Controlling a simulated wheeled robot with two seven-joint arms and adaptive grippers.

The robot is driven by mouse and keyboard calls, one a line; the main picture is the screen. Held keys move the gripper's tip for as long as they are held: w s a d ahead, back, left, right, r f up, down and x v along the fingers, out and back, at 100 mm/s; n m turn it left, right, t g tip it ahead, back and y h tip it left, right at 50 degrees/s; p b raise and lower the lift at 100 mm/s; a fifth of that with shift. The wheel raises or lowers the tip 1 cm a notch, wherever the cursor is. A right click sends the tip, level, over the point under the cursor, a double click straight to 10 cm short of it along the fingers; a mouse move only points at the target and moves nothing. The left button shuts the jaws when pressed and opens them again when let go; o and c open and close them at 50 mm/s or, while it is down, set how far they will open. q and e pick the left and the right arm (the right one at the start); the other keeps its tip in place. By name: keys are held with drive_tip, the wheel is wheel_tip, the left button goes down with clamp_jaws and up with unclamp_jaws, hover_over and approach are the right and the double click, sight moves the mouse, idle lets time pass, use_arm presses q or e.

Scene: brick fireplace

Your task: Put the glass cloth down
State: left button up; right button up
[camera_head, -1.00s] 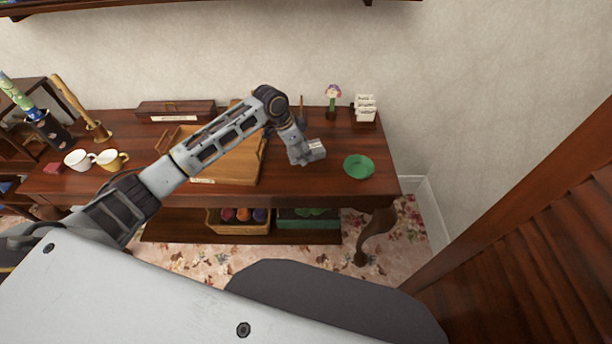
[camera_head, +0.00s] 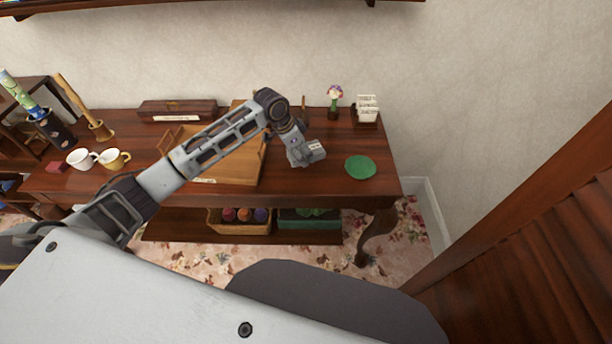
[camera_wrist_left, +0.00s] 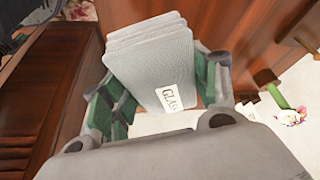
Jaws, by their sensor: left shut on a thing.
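The glass cloth (camera_wrist_left: 150,58) is a folded, pale grey stack with a white label whose visible letters read "GLAS". In the left wrist view it stands between the green-lined fingers of my left gripper (camera_wrist_left: 163,90), which is shut on it. In the head view my left gripper (camera_head: 306,154) is over the right part of the wooden table (camera_head: 320,183), between a wooden tray and a round green dish. The grey cloth (camera_head: 316,150) shows only as a small patch at the gripper's end. I cannot tell whether it touches the tabletop. My right gripper is not in view.
The wooden tray (camera_head: 222,178) lies left of the gripper and the green dish (camera_head: 360,167) right of it. A flower in a small vase (camera_head: 334,100) and a card holder (camera_head: 366,110) stand at the back.

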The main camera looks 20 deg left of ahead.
use_arm(q)
drive_tip(key=shift+f, duration=0.3)
wheel_tip(320, 180, down, 4)
drive_tip(key=shift+f, duration=0.75)
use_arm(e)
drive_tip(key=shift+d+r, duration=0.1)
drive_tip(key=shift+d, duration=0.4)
use_arm(q)
drive_tip(key=shift+f, duration=0.2)
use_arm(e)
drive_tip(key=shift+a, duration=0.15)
